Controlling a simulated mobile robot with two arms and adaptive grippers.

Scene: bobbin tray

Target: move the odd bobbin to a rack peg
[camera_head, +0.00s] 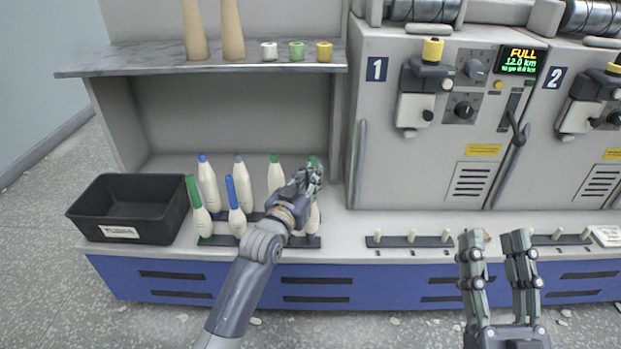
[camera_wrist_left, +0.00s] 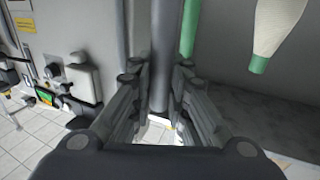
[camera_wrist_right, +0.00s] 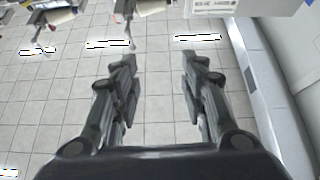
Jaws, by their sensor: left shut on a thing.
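Several cream bobbins stand on dark holder bars (camera_head: 220,240) on the bench. Two have blue tips, the rear left bobbin (camera_head: 208,188) and the front bobbin (camera_head: 239,222). A front left bobbin (camera_head: 201,219) and a rear bobbin (camera_head: 275,178) have green tips; another green tip shows behind my gripper. One rear bobbin (camera_head: 241,176) has a greyish tip. My left gripper (camera_head: 311,178) is shut on a front right bobbin (camera_head: 313,220); its tip (camera_wrist_left: 160,60) looks dark grey. Whether its base is seated is unclear. My right gripper (camera_head: 497,238) is open and empty.
A rack bar (camera_head: 432,242) with empty short pegs lies on the bench before machine 1. Another pegged bar (camera_head: 570,239) lies further right. A black bin (camera_head: 135,208) stands at the left. A shelf (camera_head: 130,66) with cones and small spools overhangs the bobbins.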

